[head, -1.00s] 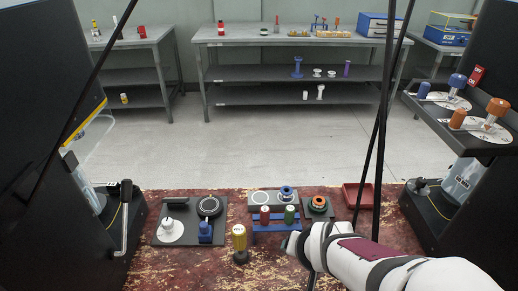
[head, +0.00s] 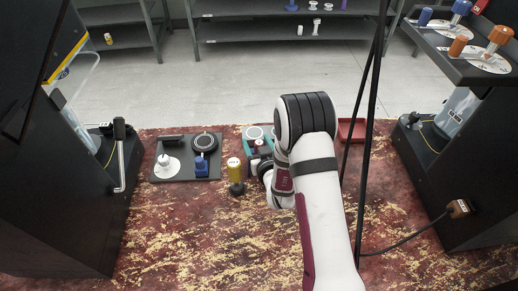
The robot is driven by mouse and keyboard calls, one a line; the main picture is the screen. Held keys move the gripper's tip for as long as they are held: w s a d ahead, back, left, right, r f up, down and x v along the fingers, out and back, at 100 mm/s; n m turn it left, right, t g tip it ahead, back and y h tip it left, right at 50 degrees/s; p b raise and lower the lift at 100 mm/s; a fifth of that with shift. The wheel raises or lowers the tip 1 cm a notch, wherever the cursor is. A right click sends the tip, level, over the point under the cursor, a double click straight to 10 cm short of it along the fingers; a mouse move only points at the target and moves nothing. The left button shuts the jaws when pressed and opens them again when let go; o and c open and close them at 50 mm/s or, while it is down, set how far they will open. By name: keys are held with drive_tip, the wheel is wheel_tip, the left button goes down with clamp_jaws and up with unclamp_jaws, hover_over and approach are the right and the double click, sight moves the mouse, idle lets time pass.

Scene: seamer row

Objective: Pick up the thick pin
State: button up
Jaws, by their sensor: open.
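I cannot tell for certain which piece is the thick pin. My gripper (head: 258,152) is largely hidden behind my wrist. The blue rack and the green cylinder are hidden by my arm.
A dark plate (head: 186,172) at left carries a white disc, a black ring and a blue block. A red tray (head: 352,130) lies at right behind cables. Dark machines flank the worn red surface. Its front left is clear.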

drive_tip(key=shift+w+f, duration=0.1)
drive_tip(key=shift+w, duration=0.15)
clamp_jaws()
drive_tip(key=r, duration=0.4)
drive_tip(key=shift+s+d+r, duration=0.15)
drive_tip(key=shift+d+r, duration=0.15)
drive_tip(key=shift+r, duration=0.1)
drive_tip(key=s+d+r, duration=0.4)
drive_tip(key=d+r, duration=0.2)
drive_tip(key=d, duration=0.4)
drive_tip(key=w+d+f, duration=0.1)
drive_tip(key=w+d, duration=0.3)
drive_tip(key=w, duration=0.3)
drive_tip(key=w+d+f, duration=0.2)
drive_tip(key=w+d, duration=0.1)
drive_tip(key=w, duration=0.4)
drive_tip(key=shift+d, duration=0.4)
drive_tip(key=shift+w, duration=0.1)
